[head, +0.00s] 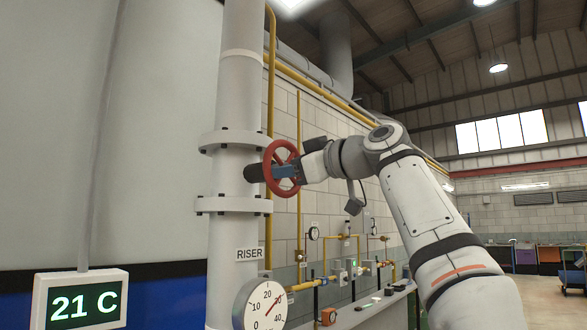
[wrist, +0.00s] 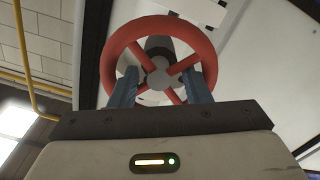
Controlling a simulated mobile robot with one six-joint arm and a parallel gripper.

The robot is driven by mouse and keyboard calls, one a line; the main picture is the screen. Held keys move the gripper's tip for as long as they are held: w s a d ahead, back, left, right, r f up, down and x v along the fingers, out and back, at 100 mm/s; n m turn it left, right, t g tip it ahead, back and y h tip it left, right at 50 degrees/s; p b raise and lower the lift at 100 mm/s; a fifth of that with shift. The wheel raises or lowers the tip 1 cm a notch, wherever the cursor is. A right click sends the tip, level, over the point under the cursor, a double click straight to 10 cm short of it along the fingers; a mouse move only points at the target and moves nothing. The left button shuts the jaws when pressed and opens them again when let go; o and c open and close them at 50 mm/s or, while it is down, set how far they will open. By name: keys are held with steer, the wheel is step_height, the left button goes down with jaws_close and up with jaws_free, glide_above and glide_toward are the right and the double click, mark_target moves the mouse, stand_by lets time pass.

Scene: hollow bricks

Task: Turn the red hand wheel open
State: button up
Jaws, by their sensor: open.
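The red hand wheel (head: 270,161) is mounted on a dark stem at the side of the white vertical riser pipe (head: 236,170), between two flanges. In the wrist view the wheel (wrist: 118,45) shows its rim, spokes and a grey hub (wrist: 158,79). My gripper (head: 286,171) is at the wheel's face, coming from the right. In the wrist view its two blue fingers (wrist: 160,88) stand apart, one on each side of the hub, and overlap the lower part of the wheel. The jaws are open. I cannot tell whether the fingertips touch the spokes or rim.
A round pressure gauge (head: 262,305) sits below on the riser, under a RISER label (head: 250,254). A display reading 21 C (head: 81,301) is at lower left. Yellow pipes (head: 271,90) run behind the wheel. A bench (head: 372,308) with small fittings is along the block wall.

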steer(key=b+v, duration=0.2)
steer(key=v, duration=0.5)
steer(key=shift+s+d, duration=0.25)
steer(key=shift+d, duration=0.1)
